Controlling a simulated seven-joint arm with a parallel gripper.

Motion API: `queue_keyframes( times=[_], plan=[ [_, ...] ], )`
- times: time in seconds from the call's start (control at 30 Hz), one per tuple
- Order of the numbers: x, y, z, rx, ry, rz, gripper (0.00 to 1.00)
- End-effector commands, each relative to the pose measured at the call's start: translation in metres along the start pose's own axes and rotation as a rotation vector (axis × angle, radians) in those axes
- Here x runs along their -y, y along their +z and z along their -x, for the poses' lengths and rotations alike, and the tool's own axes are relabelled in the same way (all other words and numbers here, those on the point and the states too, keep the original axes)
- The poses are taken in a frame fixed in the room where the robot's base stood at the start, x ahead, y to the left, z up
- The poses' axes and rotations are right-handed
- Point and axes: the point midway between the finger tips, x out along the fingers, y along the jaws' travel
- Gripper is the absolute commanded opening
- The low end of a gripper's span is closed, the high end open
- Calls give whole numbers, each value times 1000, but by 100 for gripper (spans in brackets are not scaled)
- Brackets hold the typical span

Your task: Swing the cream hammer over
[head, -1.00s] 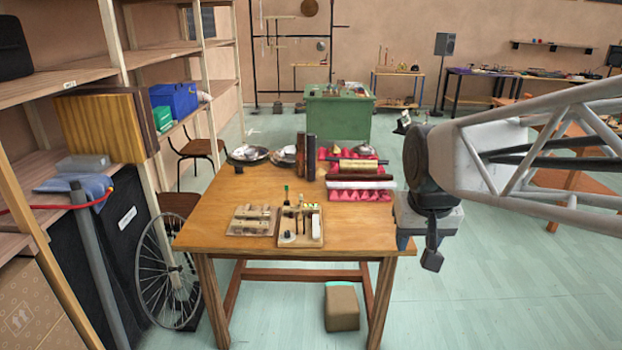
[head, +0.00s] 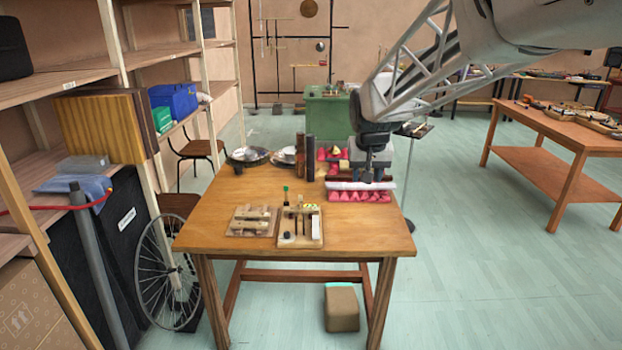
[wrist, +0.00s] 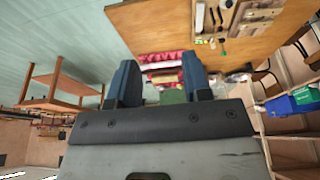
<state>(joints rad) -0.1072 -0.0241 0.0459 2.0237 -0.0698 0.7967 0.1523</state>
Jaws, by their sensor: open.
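Two small pale boards lie side by side on the wooden table. The left board (head: 236,230) carries pale wooden pieces. I cannot tell which small part is the cream hammer. My gripper (head: 370,176) is over the pink padded stand at the table's back right, right of and behind both boards. In the wrist view my gripper (wrist: 158,62) is open, with nothing between its blue fingers.
The pink stand (head: 372,196) bears long bars, partly hidden by my gripper. Upright dark cylinders (head: 309,158) and metal bowls (head: 248,155) stand left of it. Shelves line the left side.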

Motion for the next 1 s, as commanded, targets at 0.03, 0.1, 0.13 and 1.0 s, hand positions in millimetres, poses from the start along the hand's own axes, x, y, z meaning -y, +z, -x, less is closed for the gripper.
queue_keyframes(
  times=[0.03,0.1,0.13,1.0],
  plan=[
    [4,-12,-7,-1,0,1,45],
    [10,-27,-16,-5,-1,1,45],
    [12,-34,-20,-6,-1,1,45],
    [94,-197,-160,-47,-10,14,45]
  ],
)
